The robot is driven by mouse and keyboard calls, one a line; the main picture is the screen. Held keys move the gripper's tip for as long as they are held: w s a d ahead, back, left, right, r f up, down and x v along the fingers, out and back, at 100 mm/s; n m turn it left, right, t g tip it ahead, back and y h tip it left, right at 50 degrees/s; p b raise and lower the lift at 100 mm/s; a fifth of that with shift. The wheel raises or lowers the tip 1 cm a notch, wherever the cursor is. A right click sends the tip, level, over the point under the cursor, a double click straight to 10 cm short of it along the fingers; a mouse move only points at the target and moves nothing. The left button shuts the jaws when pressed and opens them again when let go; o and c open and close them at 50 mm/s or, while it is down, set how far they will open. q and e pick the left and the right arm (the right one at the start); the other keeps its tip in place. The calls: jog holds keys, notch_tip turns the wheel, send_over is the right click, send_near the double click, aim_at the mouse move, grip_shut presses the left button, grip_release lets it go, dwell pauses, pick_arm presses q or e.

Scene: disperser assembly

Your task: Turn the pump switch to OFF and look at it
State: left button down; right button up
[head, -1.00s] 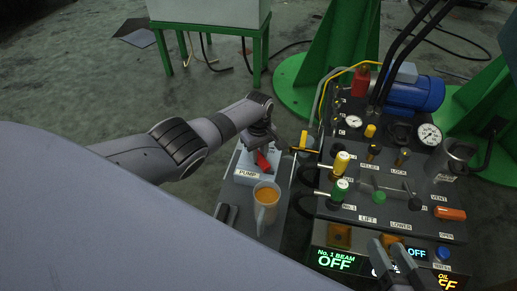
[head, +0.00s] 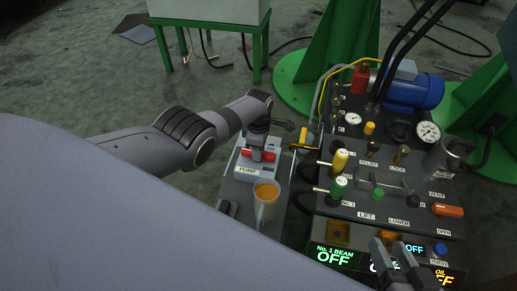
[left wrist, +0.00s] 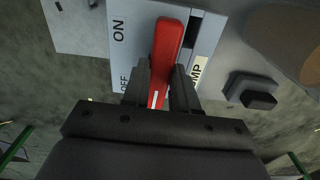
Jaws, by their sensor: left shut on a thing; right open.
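The pump switch is a pale box (head: 246,165) labelled PUMP with a red handle (head: 271,156). In the left wrist view the red handle (left wrist: 170,45) stands between the fingers, with ON and OFF printed to its left. A white line marks the handle's near end, about level with OFF. My left gripper (head: 258,151) comes down from above and is shut on the handle; it also shows in the left wrist view (left wrist: 160,85). My right gripper (head: 390,248) is open at the front of the control panel, apart from the switch.
A cup of orange liquid (head: 266,200) stands just in front of the pump box. The control panel (head: 385,205) to the right carries knobs, levers and gauges. Lit displays (head: 333,257) at its front read OFF. A green-legged table (head: 210,27) stands behind.

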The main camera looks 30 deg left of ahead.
pick_arm(q)
jog(key=shift+a+n, duration=0.1)
jog(key=shift+n, duration=0.2)
jog(key=c, duration=0.9)
grip_release()
jog(key=shift+r+p, duration=0.55)
jog(key=shift+p, duration=0.05)
notch_tip(320, 180, up, 4)
jog(key=p, duration=0.4)
jog(key=shift+r+p, duration=0.7)
jog(key=shift+r, duration=0.3)
pick_arm(e)
jog(key=d+h, duration=0.1)
jog(key=s+d, duration=0.1)
jog(key=d, duration=0.1)
jog(key=s+d+h, duration=0.1)
jog(key=shift+d+r+h, duration=0.15)
jog(key=shift+d+h, duration=0.15)
jog(key=shift+d, duration=0.1)
